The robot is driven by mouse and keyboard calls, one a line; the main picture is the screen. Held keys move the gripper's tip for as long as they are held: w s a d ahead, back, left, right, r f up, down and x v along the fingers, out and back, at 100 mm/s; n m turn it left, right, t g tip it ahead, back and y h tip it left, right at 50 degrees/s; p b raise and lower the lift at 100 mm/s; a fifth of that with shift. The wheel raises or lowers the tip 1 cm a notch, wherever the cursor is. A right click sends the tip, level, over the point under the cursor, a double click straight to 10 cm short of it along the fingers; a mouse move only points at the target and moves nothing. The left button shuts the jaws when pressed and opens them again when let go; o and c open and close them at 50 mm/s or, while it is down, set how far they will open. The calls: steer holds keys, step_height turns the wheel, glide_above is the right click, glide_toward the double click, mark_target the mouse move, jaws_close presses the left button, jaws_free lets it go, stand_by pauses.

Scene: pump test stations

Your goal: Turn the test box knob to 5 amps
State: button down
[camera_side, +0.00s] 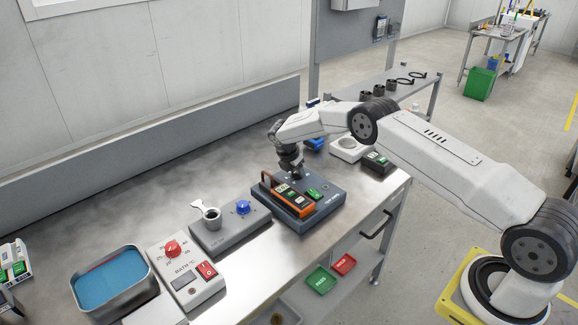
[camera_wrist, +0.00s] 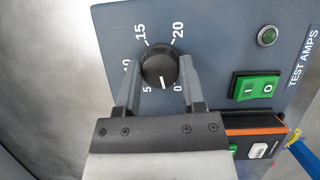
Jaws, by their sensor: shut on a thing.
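The test box (camera_side: 331,187) is a blue-grey box on the bench in the side view, and its top (camera_wrist: 215,50) fills much of the wrist view. Its black round knob (camera_wrist: 160,64) has a white pointer line that points between the 5 and the 0. The scale around it reads 0, 5, 10, 15 and 20. My gripper (camera_wrist: 159,68) is shut on the knob, one finger on each side. In the side view my gripper (camera_side: 296,177) reaches down to the box's back left part and hides the knob.
A green rocker switch (camera_wrist: 255,87) and a round green lamp (camera_wrist: 267,37) sit beside the knob. An orange-edged meter (camera_side: 289,200) lies at the box's front. A grey box with a blue knob (camera_side: 243,207) stands to the left.

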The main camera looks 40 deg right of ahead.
mark_target(287, 179)
steer(key=shift+m+g, duration=0.6)
steer(key=shift+m, duration=1)
steer(key=shift+m+g+y, duration=0.3)
steer(key=shift+m+g, duration=0.1)
steer(key=shift+m, duration=0.6)
steer(key=shift+c, duration=1)
jaws_free()
steer(key=v, duration=0.8)
